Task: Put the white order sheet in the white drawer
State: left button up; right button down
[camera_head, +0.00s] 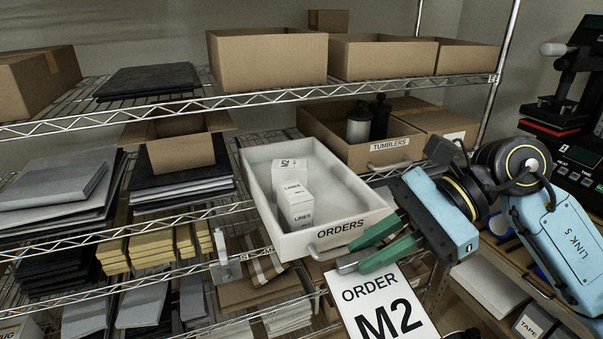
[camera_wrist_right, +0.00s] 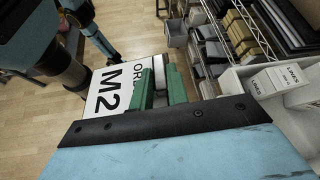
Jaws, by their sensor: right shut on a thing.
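The white order sheet (camera_head: 385,308), printed ORDER M2, hangs below my right gripper (camera_head: 338,258). The right gripper has green fingers and is shut on the sheet near its top edge; the exact contact is partly hidden by the fingers. In the right wrist view the sheet (camera_wrist_right: 107,92) shows beside the green fingers (camera_wrist_right: 160,75). The white drawer (camera_head: 350,195), labelled ORDERS, is pulled out and open at the top. The fingers are in front of and near its grey handle (camera_head: 334,231).
A TUMBLERS carton (camera_head: 390,152) stands behind. Wire shelving surrounds the drawer. A black press (camera_head: 565,115) stands at the right.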

aim_at(335, 206)
jog(key=i, duration=1.2)
